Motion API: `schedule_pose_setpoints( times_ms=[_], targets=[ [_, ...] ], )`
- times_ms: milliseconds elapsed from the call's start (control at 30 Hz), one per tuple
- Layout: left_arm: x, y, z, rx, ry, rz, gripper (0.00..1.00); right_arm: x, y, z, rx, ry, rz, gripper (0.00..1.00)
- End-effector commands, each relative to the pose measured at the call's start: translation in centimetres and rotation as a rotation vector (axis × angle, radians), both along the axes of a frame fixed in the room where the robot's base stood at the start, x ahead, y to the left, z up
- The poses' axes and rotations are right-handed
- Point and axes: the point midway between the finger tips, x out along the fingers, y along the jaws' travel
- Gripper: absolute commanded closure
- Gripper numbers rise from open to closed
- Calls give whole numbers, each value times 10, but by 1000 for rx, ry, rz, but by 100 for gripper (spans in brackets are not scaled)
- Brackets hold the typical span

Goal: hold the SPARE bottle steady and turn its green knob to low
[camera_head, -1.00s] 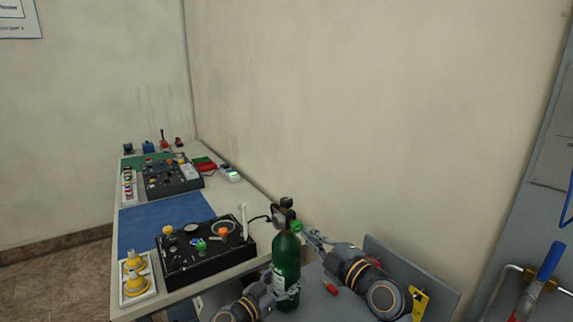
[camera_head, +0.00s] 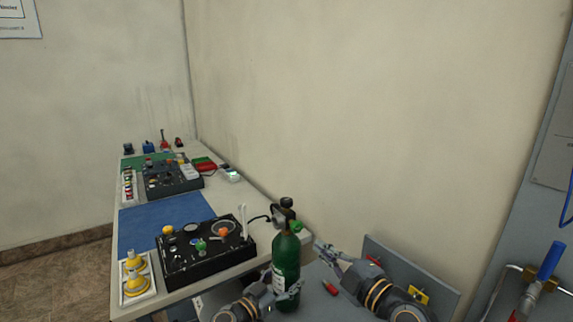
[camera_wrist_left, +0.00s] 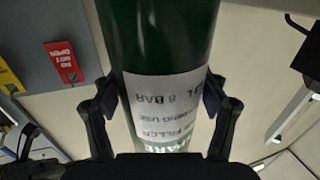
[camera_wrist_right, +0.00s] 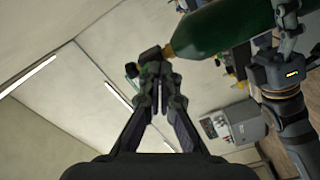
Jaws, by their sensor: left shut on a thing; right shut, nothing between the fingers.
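The green SPARE bottle (camera_head: 286,262) stands upright beside the table's near right corner, with a black valve (camera_head: 285,212) on top. Its green knob (camera_head: 296,226) sticks out to the right of the valve; its setting is too small to read. My left gripper (camera_head: 287,294) is shut around the lower body of the bottle. The left wrist view shows its fingers on both sides of the white label (camera_wrist_left: 165,100). My right gripper (camera_head: 319,246) is shut and empty, to the right of the knob and slightly lower, apart from it. In the right wrist view its fingertips partly hide the valve end.
The table holds a black control panel (camera_head: 205,255), yellow items on a white tray (camera_head: 138,298), a blue mat (camera_head: 165,222) and a second panel (camera_head: 172,177). A red object (camera_head: 329,287) and a yellow tag (camera_head: 418,295) are at the lower right. The wall is close behind.

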Motion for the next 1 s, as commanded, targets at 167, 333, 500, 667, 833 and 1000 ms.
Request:
schedule_pose_setpoints(
  times_ms=[167, 333, 500, 667, 833, 1000],
  targets=[
    [0, 0, 0, -1, -1, 0, 89, -8, -5, 1, -1, -2, 1, 100],
    [0, 0, 0, -1, -1, 0, 89, -8, -5, 1, 0, -1, 2, 100],
    [0, 0, 0, -1, -1, 0, 89, -11, -13, 18, -8, -6, 2, 100],
    [0, 0, 0, -1, -1, 0, 89, -12, -17, 27, -1, -1, 2, 100],
    [0, 0, 0, 0, -1, 0, 89, -5, -13, 27, 4, -2, 0, 100],
    [0, 0, 0, 0, -1, 0, 89, 15, 1, 28, 5, -2, 1, 100]
  ],
)
